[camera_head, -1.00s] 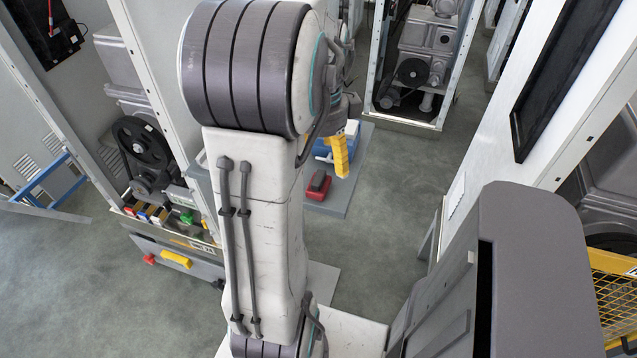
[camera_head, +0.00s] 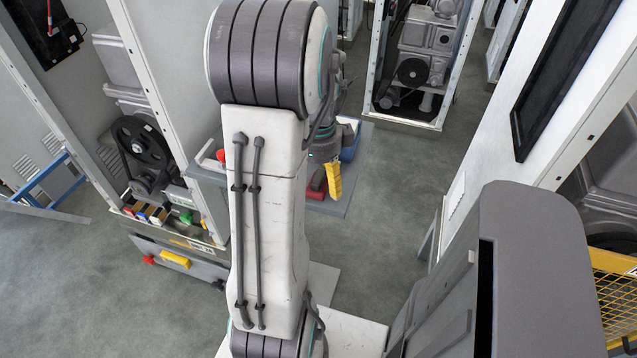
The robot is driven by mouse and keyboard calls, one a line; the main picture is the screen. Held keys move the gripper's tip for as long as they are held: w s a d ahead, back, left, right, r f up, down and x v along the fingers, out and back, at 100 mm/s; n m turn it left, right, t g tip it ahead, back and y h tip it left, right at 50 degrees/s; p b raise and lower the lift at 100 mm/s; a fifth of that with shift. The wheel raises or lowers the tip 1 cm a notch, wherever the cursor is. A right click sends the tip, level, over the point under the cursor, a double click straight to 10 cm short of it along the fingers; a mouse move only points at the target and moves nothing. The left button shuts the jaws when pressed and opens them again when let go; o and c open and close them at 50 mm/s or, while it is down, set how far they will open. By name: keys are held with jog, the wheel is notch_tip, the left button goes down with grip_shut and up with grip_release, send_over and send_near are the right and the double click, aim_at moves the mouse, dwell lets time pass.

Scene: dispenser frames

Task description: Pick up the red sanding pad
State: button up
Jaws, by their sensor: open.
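The red sanding pad (camera_head: 317,187), a small red block with a dark grey top, lies on a grey shelf (camera_head: 338,208). It is partly covered by my arm and gripper. My gripper (camera_head: 332,188) hangs over the shelf, and one yellow finger shows just right of the pad in the picture. The other finger is hidden behind my arm. The gripper is open, with nothing seen in it. I cannot tell how far above the pad the finger is.
A blue and white box (camera_head: 350,140) stands on the shelf behind the gripper. A small red item (camera_head: 221,156) lies at the shelf's left end. A machine cabinet with colored blocks (camera_head: 158,216) stands left. Open floor (camera_head: 400,185) lies to the right.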

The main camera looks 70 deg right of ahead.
jog(key=shift+c, duration=0.2)
grip_shut()
dwell(0.6)
